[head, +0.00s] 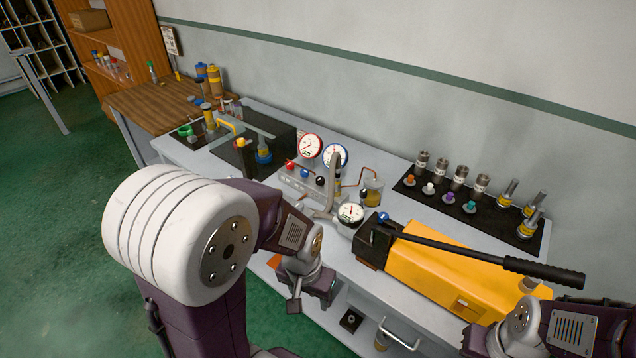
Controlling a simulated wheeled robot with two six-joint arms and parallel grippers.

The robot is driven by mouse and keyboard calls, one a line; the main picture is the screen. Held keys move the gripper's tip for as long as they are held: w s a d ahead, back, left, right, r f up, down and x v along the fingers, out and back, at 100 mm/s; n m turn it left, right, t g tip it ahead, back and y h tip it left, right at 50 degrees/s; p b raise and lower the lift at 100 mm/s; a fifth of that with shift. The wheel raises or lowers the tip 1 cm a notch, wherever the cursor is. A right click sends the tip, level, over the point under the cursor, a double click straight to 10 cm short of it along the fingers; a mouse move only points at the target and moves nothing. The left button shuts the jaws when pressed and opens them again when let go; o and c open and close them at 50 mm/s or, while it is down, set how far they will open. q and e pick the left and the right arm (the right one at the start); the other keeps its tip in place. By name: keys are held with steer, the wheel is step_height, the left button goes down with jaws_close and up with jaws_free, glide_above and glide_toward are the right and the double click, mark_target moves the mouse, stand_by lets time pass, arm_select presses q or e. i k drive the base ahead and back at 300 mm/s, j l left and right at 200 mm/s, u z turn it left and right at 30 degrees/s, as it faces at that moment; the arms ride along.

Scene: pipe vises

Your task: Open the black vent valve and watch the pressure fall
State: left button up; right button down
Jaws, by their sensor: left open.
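The black vent valve (320,181) is a small black knob at the right end of a grey valve block, beside a blue knob (305,172) and a red knob (289,164). A red-rimmed gauge (310,146) and a blue-rimmed gauge (335,155) stand behind the block. A third white-faced gauge (350,212) sits by the pump; the readings are too small to tell. My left gripper (311,299) is open and empty, in front of the bench edge and apart from the valve. My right gripper (480,342) is at the lower right edge, partly cut off; its jaws are unclear.
A yellow hand pump (445,277) with a long black lever (480,256) fills the bench's right front. A black mat (411,188) with several fittings lies at the back right.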

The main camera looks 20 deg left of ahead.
mark_target(320, 180)
steer(key=i+j, duration=0.15)
steer(key=j, duration=0.2)
steer(key=i+j+z, duration=0.15)
steer(key=j, duration=0.2)
steer(key=i+j, duration=0.15)
steer(key=j, duration=0.2)
steer(key=i+j+z, duration=0.1)
steer(key=j, duration=0.3)
steer(key=i+j, duration=0.2)
steer(key=j, duration=0.15)
steer(key=i+j+z, duration=0.15)
steer(key=j, duration=0.25)
steer(key=i+j, duration=0.1)
steer(key=j, duration=0.25)
